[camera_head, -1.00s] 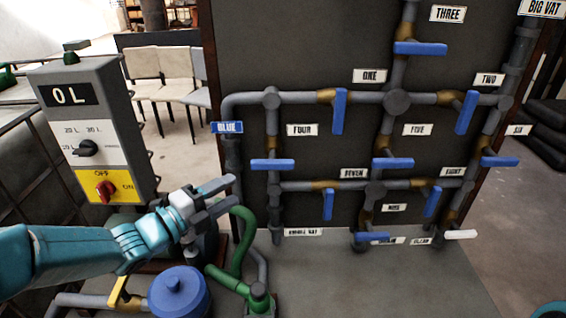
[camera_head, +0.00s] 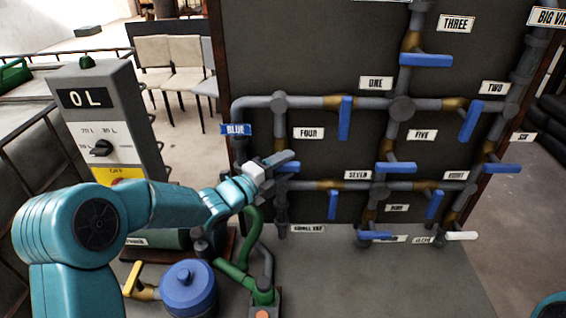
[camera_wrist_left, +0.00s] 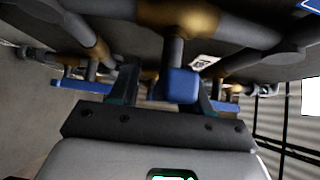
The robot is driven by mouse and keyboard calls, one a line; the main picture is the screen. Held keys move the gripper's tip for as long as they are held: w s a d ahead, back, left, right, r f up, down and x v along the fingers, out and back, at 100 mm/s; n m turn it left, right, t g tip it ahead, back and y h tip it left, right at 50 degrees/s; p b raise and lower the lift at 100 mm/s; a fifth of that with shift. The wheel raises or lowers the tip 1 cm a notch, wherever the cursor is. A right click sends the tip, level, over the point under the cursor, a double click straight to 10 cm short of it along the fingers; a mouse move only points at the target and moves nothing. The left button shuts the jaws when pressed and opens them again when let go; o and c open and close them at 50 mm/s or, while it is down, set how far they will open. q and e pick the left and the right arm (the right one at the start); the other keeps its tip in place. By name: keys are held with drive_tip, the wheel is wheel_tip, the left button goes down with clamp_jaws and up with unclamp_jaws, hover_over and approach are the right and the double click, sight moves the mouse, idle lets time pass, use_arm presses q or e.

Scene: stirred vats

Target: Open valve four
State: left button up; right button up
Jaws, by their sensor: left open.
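Valve four's blue handle (camera_head: 290,167) sits below the FOUR label (camera_head: 308,133), crosswise on its upright pipe. Its left part is hidden behind my gripper. My left gripper (camera_head: 281,162) is open at this handle. In the left wrist view, a blue handle (camera_wrist_left: 182,86) shows end-on between the two fingers (camera_wrist_left: 165,88), closer to the right finger. I cannot tell whether either finger touches it. My right gripper is out of view.
Other blue valve handles are close by, such as valve one's (camera_head: 345,118) and valve seven's (camera_head: 333,204). A control box (camera_head: 105,125) stands at left. A blue-lidded pot (camera_head: 188,287) and a green hose (camera_head: 251,232) lie below my arm.

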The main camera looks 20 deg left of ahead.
use_arm(q)
drive_tip(key=shift+w, duration=0.2)
drive_tip(key=shift+s+a+r, duration=0.3)
drive_tip(key=shift+s+a, duration=0.05)
drive_tip(key=shift+s, duration=0.25)
drive_tip(key=shift+s+a+r, duration=0.25)
drive_tip(key=shift+s+a, duration=0.05)
drive_tip(key=shift+s, duration=0.3)
drive_tip(key=c, duration=0.8)
drive_tip(key=shift+w+d+f, duration=0.2)
drive_tip(key=shift+w+d, duration=0.15)
drive_tip(key=shift+w, duration=0.2)
clamp_jaws()
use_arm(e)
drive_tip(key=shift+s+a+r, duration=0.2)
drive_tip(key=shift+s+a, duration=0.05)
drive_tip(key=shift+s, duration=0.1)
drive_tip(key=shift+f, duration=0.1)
